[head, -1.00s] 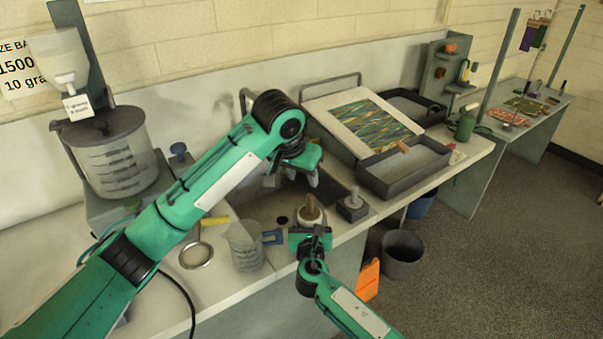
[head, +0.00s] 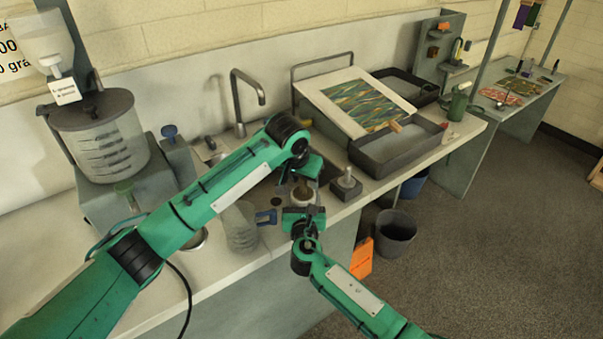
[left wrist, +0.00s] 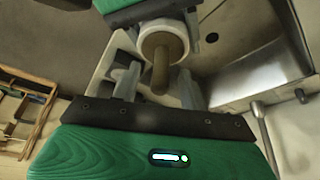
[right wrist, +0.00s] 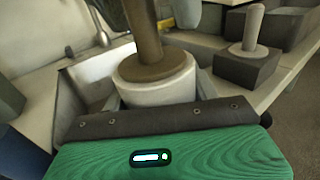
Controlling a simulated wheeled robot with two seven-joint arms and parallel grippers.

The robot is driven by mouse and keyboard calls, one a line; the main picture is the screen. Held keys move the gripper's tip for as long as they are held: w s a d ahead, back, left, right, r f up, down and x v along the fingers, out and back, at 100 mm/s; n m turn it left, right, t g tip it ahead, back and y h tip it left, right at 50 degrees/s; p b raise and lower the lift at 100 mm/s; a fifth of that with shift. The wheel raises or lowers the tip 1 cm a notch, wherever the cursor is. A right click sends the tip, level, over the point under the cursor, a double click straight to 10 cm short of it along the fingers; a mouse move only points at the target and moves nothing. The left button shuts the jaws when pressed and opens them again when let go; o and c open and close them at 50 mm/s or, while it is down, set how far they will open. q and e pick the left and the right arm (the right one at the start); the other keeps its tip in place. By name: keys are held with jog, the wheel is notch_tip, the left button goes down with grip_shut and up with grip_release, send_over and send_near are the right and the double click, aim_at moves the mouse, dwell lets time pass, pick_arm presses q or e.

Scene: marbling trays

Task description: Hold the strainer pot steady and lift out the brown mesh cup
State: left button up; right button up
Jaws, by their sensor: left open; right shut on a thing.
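The strainer pot (right wrist: 158,92) is a small white round pot at the front edge of the sink; in the head view (head: 303,198) it is partly covered. The brown mesh cup (right wrist: 152,66) sits inside it, with a thick upright brown handle (right wrist: 143,28). My right gripper (head: 303,212) is shut on the pot from the front. My left gripper (head: 297,180) is open above the pot. In the left wrist view its fingers stand apart on either side of the cup's handle (left wrist: 161,70). I cannot tell whether they touch it.
A clear jug (head: 241,228) with a blue handle stands left of the pot. A dark block with a peg (head: 346,186) stands to the right. The tap (head: 243,105) rises behind, and a grey tray (head: 430,128) lies further right. A bin (head: 397,232) stands on the floor.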

pick_arm(q)
jog(key=shift+c, duration=0.2)
grip_shut()
jog(key=c, duration=0.8)
grip_release()
grip_shut()
jog(key=shift+r, duration=0.4)
jog(key=shift+r, duration=2.15)
